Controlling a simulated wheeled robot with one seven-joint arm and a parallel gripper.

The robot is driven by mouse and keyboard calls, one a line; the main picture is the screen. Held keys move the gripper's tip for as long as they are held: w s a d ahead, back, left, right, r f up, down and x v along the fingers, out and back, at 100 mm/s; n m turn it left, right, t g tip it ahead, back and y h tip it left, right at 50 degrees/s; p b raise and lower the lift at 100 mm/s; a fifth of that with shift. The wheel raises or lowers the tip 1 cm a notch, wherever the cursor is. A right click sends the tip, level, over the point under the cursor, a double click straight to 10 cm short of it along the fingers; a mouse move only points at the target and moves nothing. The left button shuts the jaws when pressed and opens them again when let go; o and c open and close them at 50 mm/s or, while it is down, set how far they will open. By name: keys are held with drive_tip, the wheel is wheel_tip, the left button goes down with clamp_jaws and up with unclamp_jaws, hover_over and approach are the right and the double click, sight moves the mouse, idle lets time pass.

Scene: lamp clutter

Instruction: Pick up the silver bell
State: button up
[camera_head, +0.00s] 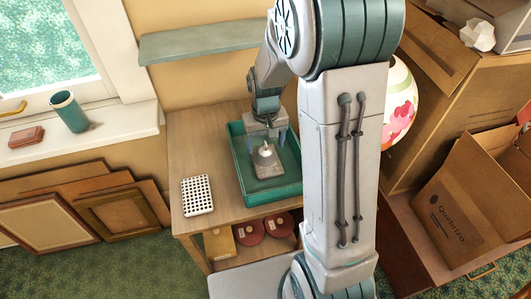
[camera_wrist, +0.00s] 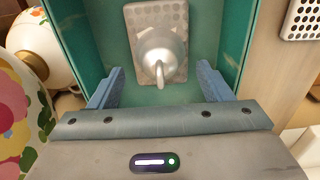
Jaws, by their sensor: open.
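The silver bell (camera_wrist: 160,50) stands on a grey plate or block with a dotted top (camera_wrist: 143,16) inside the green tray (camera_head: 262,193). In the head view the bell (camera_head: 266,150) shows just below my gripper (camera_head: 266,133). In the wrist view my gripper (camera_wrist: 160,88) has its two blue fingers spread wide, one to each side of the bell's near end. I cannot tell the exact height of the fingertips above the tray.
A white perforated block (camera_head: 197,195) lies on the wooden table (camera_head: 190,150) left of the tray; the tray's walls rise around the bell. A flowered round lamp (camera_head: 401,100) stands to the right. A wall shelf (camera_head: 200,42) hangs behind. Cardboard boxes (camera_head: 455,220) fill the right side.

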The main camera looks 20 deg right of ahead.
sight(265, 157)
drive_tip(key=shift+f, duration=1.35)
drive_tip(key=c, duration=1.1)
